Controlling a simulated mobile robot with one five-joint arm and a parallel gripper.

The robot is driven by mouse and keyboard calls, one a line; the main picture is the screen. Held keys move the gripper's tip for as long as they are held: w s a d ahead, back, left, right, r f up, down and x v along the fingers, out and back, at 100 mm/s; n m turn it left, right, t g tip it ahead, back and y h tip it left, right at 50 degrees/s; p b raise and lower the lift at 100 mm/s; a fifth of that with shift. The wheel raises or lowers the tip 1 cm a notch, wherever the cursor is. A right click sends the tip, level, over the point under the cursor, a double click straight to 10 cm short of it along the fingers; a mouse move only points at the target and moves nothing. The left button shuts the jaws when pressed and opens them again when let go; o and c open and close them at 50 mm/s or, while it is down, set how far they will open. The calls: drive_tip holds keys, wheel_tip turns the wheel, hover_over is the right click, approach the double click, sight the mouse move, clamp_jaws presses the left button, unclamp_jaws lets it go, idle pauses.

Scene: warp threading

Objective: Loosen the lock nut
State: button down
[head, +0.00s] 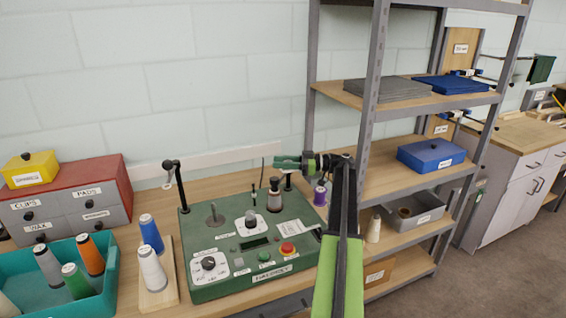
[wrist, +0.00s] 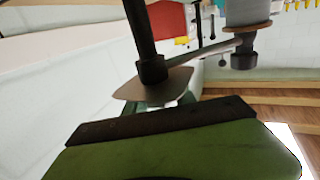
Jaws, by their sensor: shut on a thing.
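My gripper (head: 287,162) has green fingers and reaches left over the back right corner of the green machine (head: 262,232). It is at the top of a short dark post (head: 288,181) there. In the wrist view, one green finger with a dark pad (wrist: 165,122) fills the bottom. Beyond the pad are a dark rod with a collar (wrist: 152,68) and a thin tan disc (wrist: 155,86), close to the jaws. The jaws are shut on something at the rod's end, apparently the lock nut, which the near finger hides.
A cone spool (head: 274,196) stands on the machine, left of my gripper. A purple spool (head: 320,193) stands close on the right. A tall bent post (head: 180,185) rises at the machine's back left. The grey shelf upright (head: 370,100) stands near my arm.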

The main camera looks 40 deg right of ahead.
drive_tip(key=shift+s+a+f+n+g+y, duration=0.1)
drive_tip(key=shift+a+n+g+y, duration=0.05)
drive_tip(key=shift+n+g+y, duration=0.4)
drive_tip(key=shift+s+a+n+g+y, duration=0.1)
drive_tip(key=shift+n+g+y, duration=0.35)
drive_tip(key=shift+g+y, duration=0.15)
drive_tip(key=c, duration=1)
unclamp_jaws()
drive_tip(key=shift+a, duration=0.1)
drive_tip(key=shift+c, duration=0.2)
